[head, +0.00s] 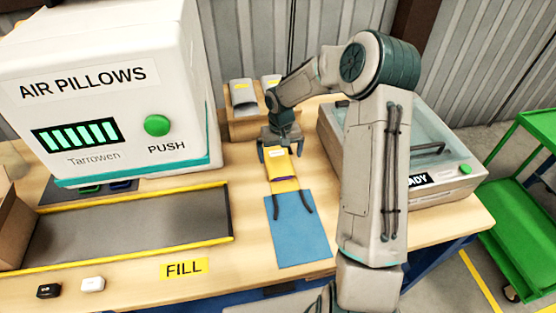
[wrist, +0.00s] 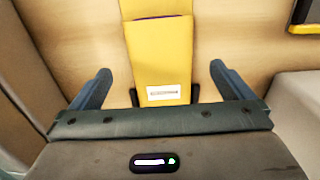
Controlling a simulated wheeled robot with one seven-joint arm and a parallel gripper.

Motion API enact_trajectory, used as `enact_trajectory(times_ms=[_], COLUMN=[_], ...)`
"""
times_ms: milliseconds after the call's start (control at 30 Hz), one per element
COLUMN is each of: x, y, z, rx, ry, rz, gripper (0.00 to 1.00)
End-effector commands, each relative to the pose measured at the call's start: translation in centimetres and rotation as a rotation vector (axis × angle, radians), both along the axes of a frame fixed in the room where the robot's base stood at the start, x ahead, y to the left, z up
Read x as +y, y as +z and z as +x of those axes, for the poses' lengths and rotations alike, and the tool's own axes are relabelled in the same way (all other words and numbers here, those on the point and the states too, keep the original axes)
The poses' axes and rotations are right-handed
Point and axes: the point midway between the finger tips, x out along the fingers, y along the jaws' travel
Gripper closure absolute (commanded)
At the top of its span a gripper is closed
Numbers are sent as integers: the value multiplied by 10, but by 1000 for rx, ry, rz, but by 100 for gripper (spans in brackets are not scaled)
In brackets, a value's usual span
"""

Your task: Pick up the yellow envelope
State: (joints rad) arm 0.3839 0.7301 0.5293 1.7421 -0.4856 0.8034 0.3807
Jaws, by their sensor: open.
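The yellow envelope (head: 279,165) is on the wooden table in the head view, just above the blue mat. In the wrist view the envelope (wrist: 160,55) shows a white label at its near end and a dark purple line across its far part. My gripper (head: 281,151) is open, its fingers at either side of the envelope's upper end. In the wrist view my gripper (wrist: 160,74) has a clear gap between each finger and the envelope. Neither finger touches it there. Small dark pieces show beside the envelope's near end.
The blue mat (head: 297,240) bears two dark curved strips. The white air pillow machine (head: 110,90) stands at left, a clear-lidded machine (head: 445,170) at right. A cardboard box (head: 245,125) with grey packets is behind my gripper. A grey tray (head: 130,228) lies at left.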

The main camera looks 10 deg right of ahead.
Motion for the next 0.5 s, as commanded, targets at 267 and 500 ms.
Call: enact_trajectory(times_ms=[267, 500], x=[1, 1], y=[-25, -50], z=[1, 2], rx=[4, 0], ry=[3, 2], rz=[1, 0], gripper=[0, 0])
